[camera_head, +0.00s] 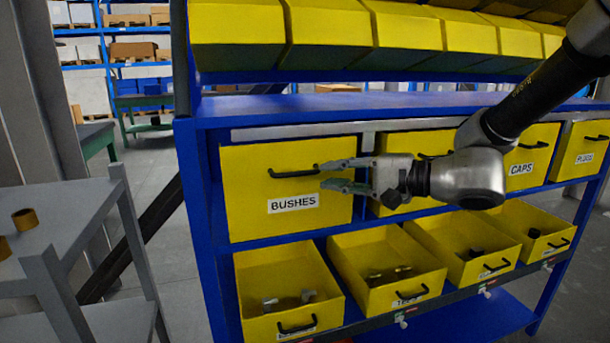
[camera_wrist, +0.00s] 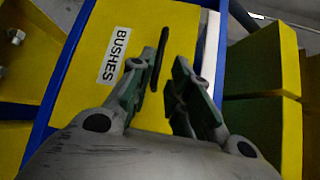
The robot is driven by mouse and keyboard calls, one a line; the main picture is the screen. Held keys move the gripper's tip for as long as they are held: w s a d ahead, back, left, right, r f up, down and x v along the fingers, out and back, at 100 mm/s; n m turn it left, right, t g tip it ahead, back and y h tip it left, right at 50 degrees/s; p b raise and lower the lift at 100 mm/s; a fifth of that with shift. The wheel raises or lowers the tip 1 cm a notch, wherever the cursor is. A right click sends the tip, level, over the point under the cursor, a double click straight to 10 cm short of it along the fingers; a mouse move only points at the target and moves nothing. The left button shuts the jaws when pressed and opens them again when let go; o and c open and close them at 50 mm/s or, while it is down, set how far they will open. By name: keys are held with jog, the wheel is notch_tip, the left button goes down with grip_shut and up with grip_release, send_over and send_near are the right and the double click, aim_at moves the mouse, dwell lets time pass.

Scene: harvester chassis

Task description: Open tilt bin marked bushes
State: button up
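The yellow tilt bin (camera_head: 245,185) marked BUSHES sits shut at the left end of the blue rack's middle row. Its white label (camera_head: 294,203) is below its black handle (camera_head: 293,173). My gripper (camera_head: 328,175) is in front of the bin's right side, with its fingers pointing left toward the handle's right end. In the wrist view the bin (camera_wrist: 140,30) and its handle (camera_wrist: 160,58) lie ahead of the fingers. The open fingers (camera_wrist: 168,72) stand apart, with the handle's near end at or close to the gap between the tips. I cannot tell if they touch it.
More shut yellow bins, including CAPS (camera_head: 528,160), stand to the right, partly behind my arm. Below are open yellow bins (camera_head: 285,285) with small parts. A blue shelf (camera_head: 400,105) lies above. A grey table (camera_head: 50,225) with brown rings stands at left.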

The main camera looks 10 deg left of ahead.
aim_at(304, 174)
jog(key=x, duration=0.7)
grip_shut()
